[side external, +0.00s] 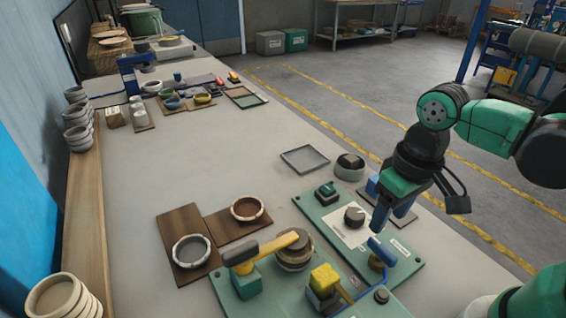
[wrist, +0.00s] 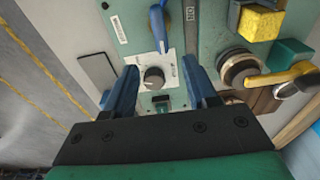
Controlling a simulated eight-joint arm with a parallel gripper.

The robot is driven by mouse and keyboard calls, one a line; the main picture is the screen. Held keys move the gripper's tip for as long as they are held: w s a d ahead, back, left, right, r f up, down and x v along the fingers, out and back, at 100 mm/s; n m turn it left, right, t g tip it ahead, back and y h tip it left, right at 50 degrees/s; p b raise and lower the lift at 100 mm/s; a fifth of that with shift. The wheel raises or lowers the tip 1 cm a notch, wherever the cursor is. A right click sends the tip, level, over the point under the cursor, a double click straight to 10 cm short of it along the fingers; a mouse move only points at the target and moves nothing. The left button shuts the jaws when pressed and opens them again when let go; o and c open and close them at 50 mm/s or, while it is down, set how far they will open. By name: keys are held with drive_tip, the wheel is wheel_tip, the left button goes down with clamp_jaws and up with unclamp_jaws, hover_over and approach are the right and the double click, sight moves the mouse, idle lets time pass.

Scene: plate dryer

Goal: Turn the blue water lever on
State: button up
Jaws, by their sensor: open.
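The blue water lever (side external: 382,250) stands on a brass valve on the green panel (side external: 409,257), with a blue pipe beside it. It also shows at the top of the wrist view (wrist: 158,28), beyond my fingers. My gripper (side external: 391,216) is open and empty above the panel, just behind the lever in the side view and apart from it. In the wrist view my blue fingers (wrist: 160,88) stand either side of a dark round knob (wrist: 153,77) on a white plate. I cannot tell their height above the panel.
A yellow-handled lever (side external: 279,244), a yellow block (side external: 325,278) and a round metal fitting lie left of the lever. Two bowls (side external: 191,251) (side external: 247,208) sit on brown boards. A grey tray (side external: 305,159) and a dark-topped knob (side external: 350,166) lie behind. The table's middle is clear.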

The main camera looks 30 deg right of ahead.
sight(383, 247)
drive_tip(key=shift+s+a+f+g, duration=0.2)
drive_tip(key=shift+s+f+g, duration=0.15)
drive_tip(key=shift+s+g, duration=0.15)
drive_tip(key=shift+f, duration=2.65)
clamp_jaws()
